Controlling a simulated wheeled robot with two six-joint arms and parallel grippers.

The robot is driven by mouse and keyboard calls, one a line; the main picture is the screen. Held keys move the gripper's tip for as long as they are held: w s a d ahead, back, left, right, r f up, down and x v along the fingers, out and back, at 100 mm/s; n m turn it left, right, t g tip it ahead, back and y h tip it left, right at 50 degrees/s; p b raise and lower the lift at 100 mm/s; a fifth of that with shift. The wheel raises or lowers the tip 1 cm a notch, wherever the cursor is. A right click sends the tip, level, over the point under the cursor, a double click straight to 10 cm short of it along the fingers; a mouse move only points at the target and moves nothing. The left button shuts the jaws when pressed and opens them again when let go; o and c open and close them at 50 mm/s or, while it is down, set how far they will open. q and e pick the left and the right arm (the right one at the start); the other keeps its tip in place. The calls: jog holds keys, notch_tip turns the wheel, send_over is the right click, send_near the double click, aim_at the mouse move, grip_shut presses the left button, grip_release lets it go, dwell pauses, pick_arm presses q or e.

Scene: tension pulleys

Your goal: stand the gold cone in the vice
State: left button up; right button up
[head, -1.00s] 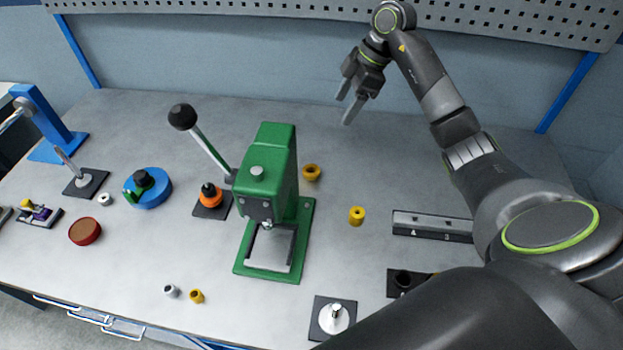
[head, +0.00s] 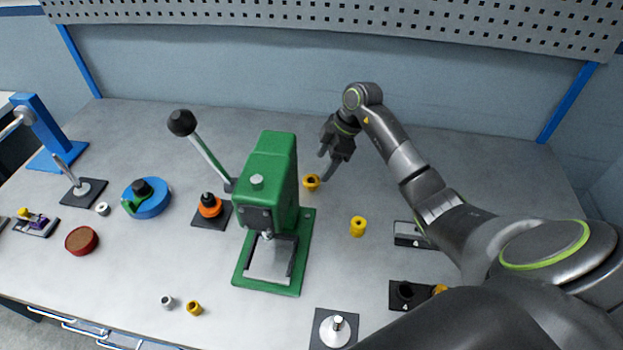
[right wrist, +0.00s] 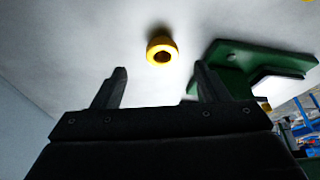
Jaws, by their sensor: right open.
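The gold cone (head: 312,182), a short gold piece with a hole in its top, stands on the bench just behind and right of the green press. It also shows in the right wrist view (right wrist: 161,50), ahead of the fingertips and between their lines. My right gripper (head: 326,166) is open and empty, pointing down just above and right of the cone, apart from it. I cannot surely tell which fixture is the vice; a small purple and silver device (head: 38,224) with a yellow part sits at the far left. My left gripper is not in view.
The green press (head: 270,180) with its long lever stands left of my right gripper. A yellow spool (head: 358,226), a grey labelled block (head: 408,234) and a dark numbered holder (head: 404,292) lie to the right.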

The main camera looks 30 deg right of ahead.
aim_at(315, 176)
jog(key=shift+a+f, duration=0.25)
jog(key=shift+f, duration=0.3)
jog(key=shift+w+a+f+p, duration=0.1)
jog(key=shift+a+f+p, duration=0.1)
jog(key=shift+f+p, duration=0.15)
jog(key=p+x, duration=0.1)
jog(key=x, duration=0.2)
jog(key=shift+a+f, duration=0.15)
jog(key=shift+a, duration=0.05)
jog(key=shift+a+f, duration=0.15)
jog(key=shift+f, duration=0.3)
jog(key=c, duration=1.2)
jog(key=shift+r, duration=0.15)
